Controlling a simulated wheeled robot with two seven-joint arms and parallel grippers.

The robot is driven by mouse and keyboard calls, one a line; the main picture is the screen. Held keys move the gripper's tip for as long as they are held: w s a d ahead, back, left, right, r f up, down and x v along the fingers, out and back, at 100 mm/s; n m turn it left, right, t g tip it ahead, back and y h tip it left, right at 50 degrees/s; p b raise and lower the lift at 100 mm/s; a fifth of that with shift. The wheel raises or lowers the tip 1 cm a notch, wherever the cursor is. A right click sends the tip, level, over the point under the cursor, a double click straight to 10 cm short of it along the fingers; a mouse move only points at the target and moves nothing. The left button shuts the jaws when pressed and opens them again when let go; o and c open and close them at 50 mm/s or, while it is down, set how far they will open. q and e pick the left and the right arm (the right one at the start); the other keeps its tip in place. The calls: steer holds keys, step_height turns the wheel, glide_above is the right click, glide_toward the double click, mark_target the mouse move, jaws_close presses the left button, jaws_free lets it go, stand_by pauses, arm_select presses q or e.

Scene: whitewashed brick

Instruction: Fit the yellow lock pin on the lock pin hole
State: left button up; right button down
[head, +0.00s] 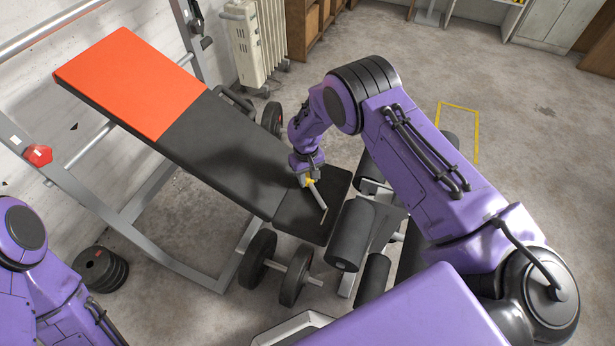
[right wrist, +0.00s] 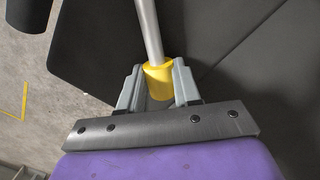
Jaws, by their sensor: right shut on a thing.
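The yellow lock pin (head: 317,195) is a grey metal rod with a yellow collar. My right gripper (head: 309,180) is shut on the yellow collar, above the black seat pad (head: 298,217) of the weight bench. In the right wrist view the yellow collar of the pin (right wrist: 158,80) sits between the two grey fingers of my right gripper (right wrist: 158,88), and the rod runs up out of frame. I cannot make out the lock pin hole in either view. My left arm shows at the lower left of the head view, but its gripper is out of view.
The bench's inclined backrest (head: 215,142) is black with an orange-red upper part (head: 135,80). Black foam rollers (head: 350,235) stand right of the seat. A dumbbell (head: 293,275) and black weight plates (head: 100,270) lie on the floor. A red knob (head: 38,155) is on the rack.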

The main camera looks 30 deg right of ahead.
steer(key=c, duration=0.8)
jaws_free()
steer(key=shift+f, duration=0.15)
steer(key=r, duration=0.8)
steer(key=w+r+p, duration=0.1)
steer(key=r, duration=0.3)
steer(key=shift+r, duration=0.2)
